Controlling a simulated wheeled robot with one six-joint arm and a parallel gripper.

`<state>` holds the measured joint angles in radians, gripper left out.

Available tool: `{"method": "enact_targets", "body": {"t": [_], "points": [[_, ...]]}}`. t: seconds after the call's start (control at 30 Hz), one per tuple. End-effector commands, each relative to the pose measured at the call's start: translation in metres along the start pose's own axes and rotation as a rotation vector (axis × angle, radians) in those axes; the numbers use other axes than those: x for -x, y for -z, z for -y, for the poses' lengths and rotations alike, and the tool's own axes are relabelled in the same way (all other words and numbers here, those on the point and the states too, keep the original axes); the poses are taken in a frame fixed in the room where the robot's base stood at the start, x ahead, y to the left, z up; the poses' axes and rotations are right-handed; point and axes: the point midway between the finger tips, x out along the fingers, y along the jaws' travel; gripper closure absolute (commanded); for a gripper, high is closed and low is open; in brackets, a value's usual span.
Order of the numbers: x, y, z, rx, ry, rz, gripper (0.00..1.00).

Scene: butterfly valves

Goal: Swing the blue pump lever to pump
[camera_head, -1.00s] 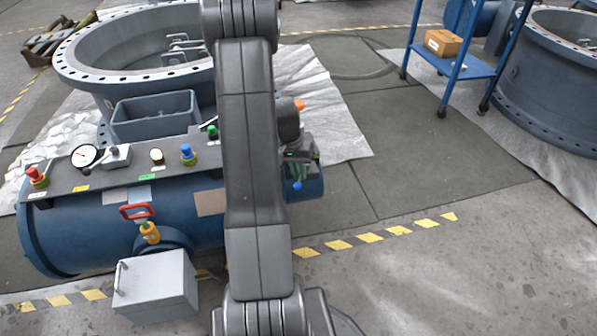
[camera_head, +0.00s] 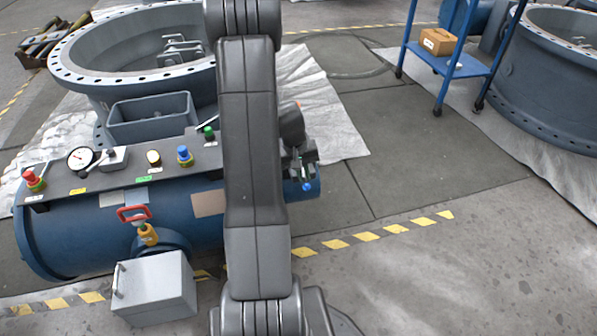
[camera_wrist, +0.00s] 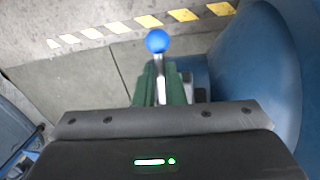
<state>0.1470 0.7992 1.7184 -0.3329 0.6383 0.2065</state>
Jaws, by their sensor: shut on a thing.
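The blue-knobbed pump lever (camera_wrist: 158,42) stands out between the green fingers of my gripper (camera_wrist: 160,88) in the wrist view. Its thin metal rod runs down between the fingers, which are shut on it. In the head view the blue knob (camera_head: 307,187) shows just below my gripper (camera_head: 303,165), at the right end of the blue tank (camera_head: 85,235). My arm hides part of the tank and the lever's base.
The tank's top panel carries a gauge (camera_head: 80,158) and several coloured knobs. A red-handled yellow valve (camera_head: 147,233) and grey box (camera_head: 155,290) are in front. A blue cart (camera_head: 462,68) stands back right; the floor between is clear.

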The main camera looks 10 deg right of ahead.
Motion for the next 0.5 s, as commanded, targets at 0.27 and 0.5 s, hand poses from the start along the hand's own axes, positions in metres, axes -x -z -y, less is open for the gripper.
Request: {"method": "enact_targets", "body": {"t": [0.27, 0.5], "points": [[-0.001, 0.0, -0.017, 0.254, 0.0, -0.05, 1.0], [-0.002, 0.003, -0.028, 0.442, 0.0, -0.087, 1.0]]}}
